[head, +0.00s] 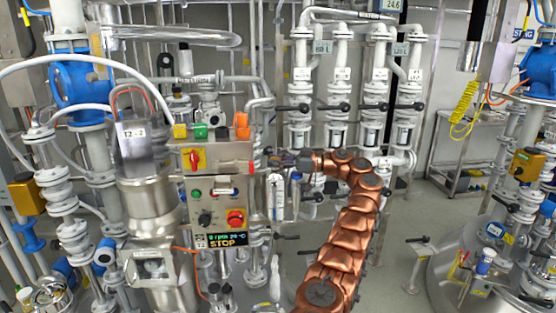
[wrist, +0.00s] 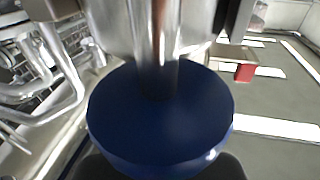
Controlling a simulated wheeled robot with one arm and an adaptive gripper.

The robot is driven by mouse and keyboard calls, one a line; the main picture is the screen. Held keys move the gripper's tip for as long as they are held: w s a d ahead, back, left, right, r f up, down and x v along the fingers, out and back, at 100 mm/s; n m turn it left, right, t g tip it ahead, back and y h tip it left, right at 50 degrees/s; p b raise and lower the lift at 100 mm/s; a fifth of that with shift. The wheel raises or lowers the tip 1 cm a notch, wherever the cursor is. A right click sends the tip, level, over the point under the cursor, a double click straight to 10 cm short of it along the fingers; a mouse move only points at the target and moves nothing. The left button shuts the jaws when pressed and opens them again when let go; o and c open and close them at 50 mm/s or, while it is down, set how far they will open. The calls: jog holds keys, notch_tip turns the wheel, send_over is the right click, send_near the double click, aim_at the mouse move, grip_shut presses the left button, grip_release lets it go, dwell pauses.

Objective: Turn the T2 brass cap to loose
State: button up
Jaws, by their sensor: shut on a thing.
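In the wrist view a round blue cap-like piece (wrist: 160,122) fills the middle, with a dark stem and a shiny metal body above it. The dark fingers of my gripper (wrist: 160,168) show at the bottom edge, on both sides of the blue piece and shut on it. In the head view my gripper (head: 285,160) is small and dark at the end of my copper arm, just right of the control box. The T2 label (head: 134,133) is on a grey housing on the steel vessel (head: 150,200) at left. I cannot make out a brass cap in either view.
The control box (head: 216,200) with a red button and a STOP display stands left of my gripper. Pipes and black-handled valves (head: 338,106) stand behind. A steel vessel (head: 490,260) is at lower right. Open floor (head: 415,200) lies between it and my arm.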

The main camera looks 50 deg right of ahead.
jog(key=o, duration=1.2)
jog(key=shift+c, duration=0.2)
jog(key=shift+r, duration=0.1)
